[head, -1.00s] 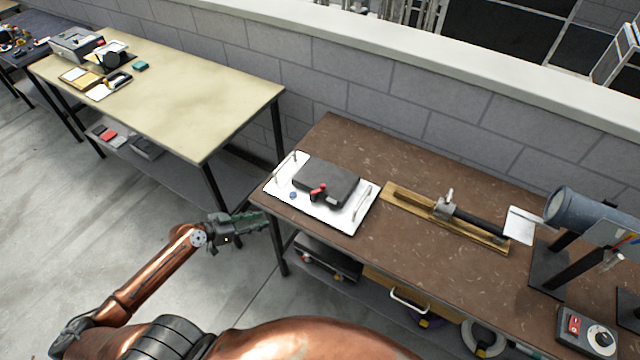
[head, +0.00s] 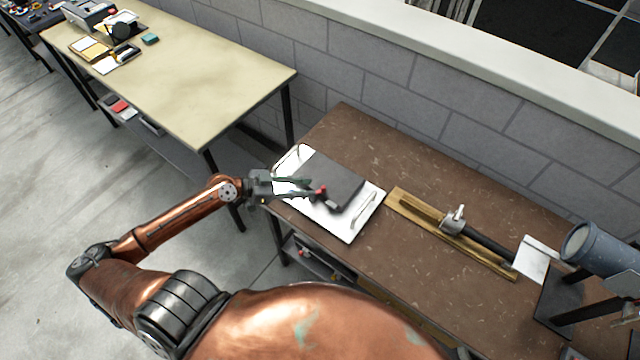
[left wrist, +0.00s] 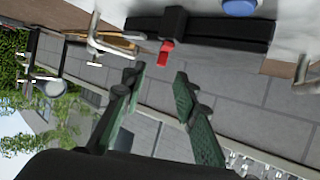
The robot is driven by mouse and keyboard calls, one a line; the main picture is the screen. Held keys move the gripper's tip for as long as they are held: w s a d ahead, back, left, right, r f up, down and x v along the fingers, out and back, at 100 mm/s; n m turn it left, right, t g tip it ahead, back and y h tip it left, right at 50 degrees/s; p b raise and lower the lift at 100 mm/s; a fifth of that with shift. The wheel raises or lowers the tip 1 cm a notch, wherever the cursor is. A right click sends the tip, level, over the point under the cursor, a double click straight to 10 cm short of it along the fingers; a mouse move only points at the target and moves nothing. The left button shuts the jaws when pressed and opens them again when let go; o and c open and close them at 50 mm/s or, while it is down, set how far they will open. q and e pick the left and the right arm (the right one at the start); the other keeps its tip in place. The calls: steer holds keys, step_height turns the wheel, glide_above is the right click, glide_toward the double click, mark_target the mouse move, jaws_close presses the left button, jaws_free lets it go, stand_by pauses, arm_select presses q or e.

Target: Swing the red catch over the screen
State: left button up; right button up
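The red catch (head: 321,190) sits at the near edge of the dark flat screen (head: 336,177), which lies on a white board with handles (head: 345,228). The catch also shows in the left wrist view (left wrist: 166,54), hanging from a black block on the dark bar-like edge of the screen (left wrist: 235,32). My left gripper (head: 308,188) reaches over the board's left part, its fingertips just left of the catch in the picture. In the left wrist view its two green-padded fingers (left wrist: 160,78) are apart with nothing between them, and the catch is just beyond the tips. My right gripper is out of view.
The board lies on a brown table (head: 395,262). Right of it is a wooden strip with a metal clamp (head: 453,220), then a blue-grey cylinder on a stand (head: 588,243). A blue button (left wrist: 240,7) is near the screen. A block wall (head: 420,100) stands behind.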

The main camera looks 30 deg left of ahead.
mark_target(322, 187)
arm_select(q)
steer(key=x, duration=0.4)
steer(key=shift+w, duration=0.15)
steer(key=shift+w+d+f, duration=0.25)
steer(key=shift+w+d, duration=0.05)
jaws_close()
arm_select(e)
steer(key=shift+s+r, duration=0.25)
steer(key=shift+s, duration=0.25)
